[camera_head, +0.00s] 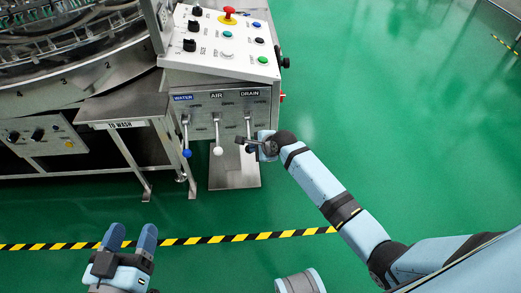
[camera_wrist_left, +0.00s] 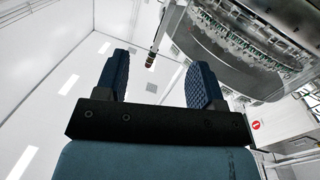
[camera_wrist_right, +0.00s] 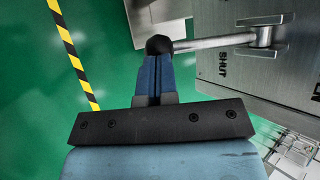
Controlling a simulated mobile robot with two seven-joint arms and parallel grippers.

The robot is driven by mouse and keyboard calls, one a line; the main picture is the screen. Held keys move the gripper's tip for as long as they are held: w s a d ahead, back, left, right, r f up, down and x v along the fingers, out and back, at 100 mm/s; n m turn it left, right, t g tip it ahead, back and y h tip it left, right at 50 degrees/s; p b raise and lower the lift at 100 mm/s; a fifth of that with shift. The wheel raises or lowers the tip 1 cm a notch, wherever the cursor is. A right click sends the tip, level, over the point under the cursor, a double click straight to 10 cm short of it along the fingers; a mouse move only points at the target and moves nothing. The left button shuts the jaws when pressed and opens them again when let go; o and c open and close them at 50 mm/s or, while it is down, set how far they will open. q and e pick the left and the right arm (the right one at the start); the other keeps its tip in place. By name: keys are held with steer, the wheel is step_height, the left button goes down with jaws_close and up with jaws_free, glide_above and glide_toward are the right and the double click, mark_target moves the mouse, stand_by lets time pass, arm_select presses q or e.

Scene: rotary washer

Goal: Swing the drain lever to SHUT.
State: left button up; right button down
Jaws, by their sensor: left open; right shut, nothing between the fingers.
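The drain lever (camera_head: 248,128) is a metal rod hanging from its pivot under the DRAIN label (camera_head: 250,93), the rightmost of three levers. In the right wrist view its rod (camera_wrist_right: 215,41) runs from the pivot bracket to a dark knob (camera_wrist_right: 159,45). The word SHUT (camera_wrist_right: 222,65) is on the panel beside the rod. My right gripper (camera_head: 258,143) is shut and empty at the knob; its fingertips (camera_wrist_right: 155,57) overlap the knob, and contact is unclear. My left gripper (camera_head: 128,237) is open and empty, low at left, far from the levers; its fingers also show in the left wrist view (camera_wrist_left: 160,83).
The blue-knobbed WATER lever (camera_head: 186,138) and white-knobbed AIR lever (camera_head: 217,134) hang left of the drain lever. Above is a sloped control panel (camera_head: 228,45) with buttons and a red emergency stop. A metal side table (camera_head: 122,107) stands left. The green floor at right is clear.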

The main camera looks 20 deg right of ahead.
arm_select(q)
steer(key=shift+r+p, duration=0.25)
steer(key=shift+p, duration=0.05)
arm_select(e)
steer(key=shift+w, duration=0.1)
arm_select(q)
step_height(320, 180, down, 6)
steer(key=s+a+g+y+p, duration=0.2)
steer(key=shift+a+g+p, duration=0.3)
steer(key=shift+g+p, duration=0.05)
steer(key=shift+g, duration=0.05)
arm_select(e)
steer(key=shift+w+a+f+t, duration=0.15)
steer(key=shift+f+t, duration=0.25)
steer(key=shift+f, duration=0.15)
